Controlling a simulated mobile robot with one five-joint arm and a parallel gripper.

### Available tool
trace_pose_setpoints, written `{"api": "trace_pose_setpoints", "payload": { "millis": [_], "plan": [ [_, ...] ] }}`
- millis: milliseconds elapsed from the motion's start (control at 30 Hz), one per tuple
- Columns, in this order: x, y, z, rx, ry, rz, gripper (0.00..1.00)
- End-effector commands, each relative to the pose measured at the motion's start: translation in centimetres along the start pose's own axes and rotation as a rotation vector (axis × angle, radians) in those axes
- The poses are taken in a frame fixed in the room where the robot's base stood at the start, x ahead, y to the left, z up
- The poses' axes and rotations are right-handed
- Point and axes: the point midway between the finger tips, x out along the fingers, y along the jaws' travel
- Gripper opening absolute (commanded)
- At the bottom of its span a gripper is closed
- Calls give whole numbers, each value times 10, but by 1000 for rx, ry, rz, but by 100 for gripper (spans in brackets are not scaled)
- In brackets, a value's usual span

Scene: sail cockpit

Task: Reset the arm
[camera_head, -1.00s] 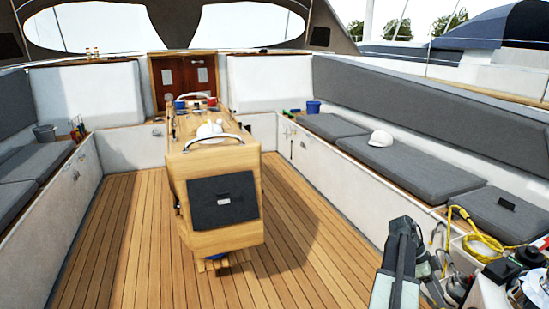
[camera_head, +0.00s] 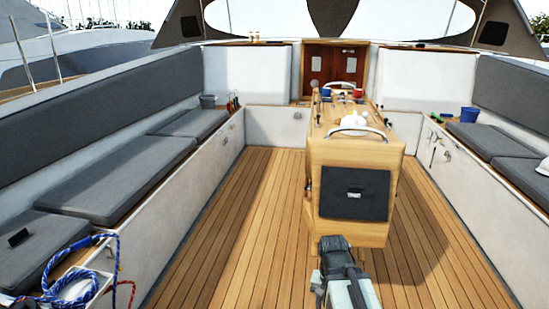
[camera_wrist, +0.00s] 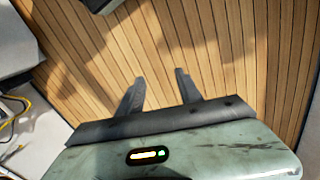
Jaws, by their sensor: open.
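My arm shows at the bottom centre of the head view, in front of the wooden cockpit table (camera_head: 355,235). In the wrist view my gripper (camera_wrist: 160,88) points down at the teak deck (camera_wrist: 150,35). Its two dark fingers are apart with only bare deck planks between them, so it is open and empty. In the head view the fingertips cannot be made out.
A blue rope (camera_head: 75,272) lies at the lower left, by the left bench (camera_head: 125,178). A blue bucket (camera_head: 469,115) stands on the right bench and a grey bucket (camera_head: 208,101) on the left. The deck (camera_head: 235,235) left of the table is clear.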

Motion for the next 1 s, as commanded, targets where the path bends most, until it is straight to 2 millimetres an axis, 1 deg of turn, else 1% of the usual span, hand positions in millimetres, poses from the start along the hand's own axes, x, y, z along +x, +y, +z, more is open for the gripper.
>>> {"api": "trace_pose_setpoints", "payload": {
  "millis": [33, 100, 167, 200, 367, 600, 700, 800, 1000],
  "plan": [
    [0, -5, 4, -91, 0, -28, 42],
    [0, -12, 3, -235, 6, -58, 42],
    [-3, -12, 2, -352, 13, -58, 42],
    [-29, -10, 2, -340, 12, -57, 42],
    [-77, -7, 2, -335, 12, -55, 42],
    [-158, -2, 2, -334, 12, -54, 42],
    [-178, -1, 2, -333, 12, -54, 42],
    [-184, -1, 2, -333, 12, -54, 42],
    [-181, -1, 2, -333, 12, -54, 42]
  ]
}}
